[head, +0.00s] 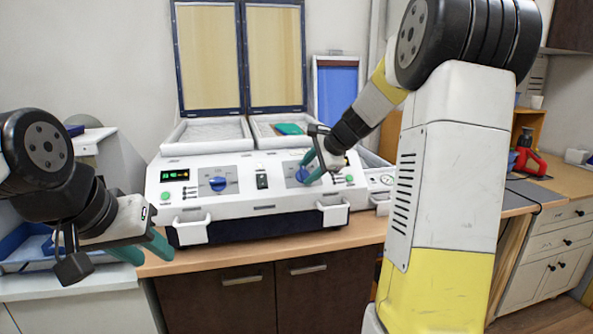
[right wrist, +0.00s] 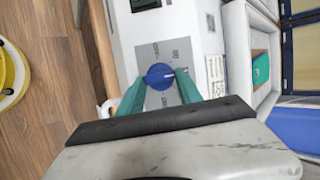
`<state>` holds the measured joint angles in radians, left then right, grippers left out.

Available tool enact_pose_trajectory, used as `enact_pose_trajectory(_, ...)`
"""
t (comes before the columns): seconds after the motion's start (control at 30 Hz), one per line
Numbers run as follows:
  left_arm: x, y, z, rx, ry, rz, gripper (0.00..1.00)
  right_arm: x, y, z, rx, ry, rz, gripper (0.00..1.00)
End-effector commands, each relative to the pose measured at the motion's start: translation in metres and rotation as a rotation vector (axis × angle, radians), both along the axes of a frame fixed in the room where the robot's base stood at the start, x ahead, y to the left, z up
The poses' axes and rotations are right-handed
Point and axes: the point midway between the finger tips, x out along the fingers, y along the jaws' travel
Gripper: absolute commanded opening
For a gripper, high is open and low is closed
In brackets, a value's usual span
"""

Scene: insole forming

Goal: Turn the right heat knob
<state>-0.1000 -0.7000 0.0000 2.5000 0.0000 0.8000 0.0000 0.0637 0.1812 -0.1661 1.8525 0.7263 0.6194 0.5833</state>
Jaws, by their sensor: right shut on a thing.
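The insole forming machine (head: 250,200) stands on the wooden counter with two heat knobs on its front panel. The left heat knob (head: 218,184) is blue and free. The right heat knob (head: 302,173) is blue and partly hidden by my right gripper (head: 316,173) in the head view. In the right wrist view the green fingers of my right gripper are shut on the right blue knob (right wrist: 159,76), one finger on each side. My left gripper (head: 150,251) hangs empty over the counter's left part, its green fingers seen from the side with a gap between them.
Two lids with yellowish panels (head: 210,58) stand raised behind the machine. A green piece (head: 289,129) lies in the right tray. White handles (head: 335,213) stick out at the machine's front. A red tool (head: 526,155) stands on the right counter.

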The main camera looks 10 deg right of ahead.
Motion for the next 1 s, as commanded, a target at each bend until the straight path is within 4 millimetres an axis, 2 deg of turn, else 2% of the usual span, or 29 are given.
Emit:
enact_pose_trajectory(0.63, 0.0000, 0.0000, 0.0000, 0.000, 0.000, 0.000, 0.36, -0.0003, -0.0003, 0.0001, 0.036, 0.000, -0.041, 0.01)
enact_pose_trajectory(0.67, 0.0000, 0.0000, 0.0000, 0.000, 0.000, 0.000, 0.36, -0.0003, -0.0003, 0.0001, 0.035, 0.000, -0.040, 0.44)
enact_pose_trajectory(0.77, 0.0000, 0.0000, 0.0000, 0.000, 0.000, 0.000, 0.36, -0.0004, -0.0002, 0.0000, 0.035, 0.001, -0.040, 0.63)
enact_pose_trajectory(1.0, 0.0000, 0.0000, 0.0000, 0.000, 0.000, 0.000, 0.36, -0.0004, -0.0002, -0.0003, 0.035, 0.001, -0.040, 0.64)
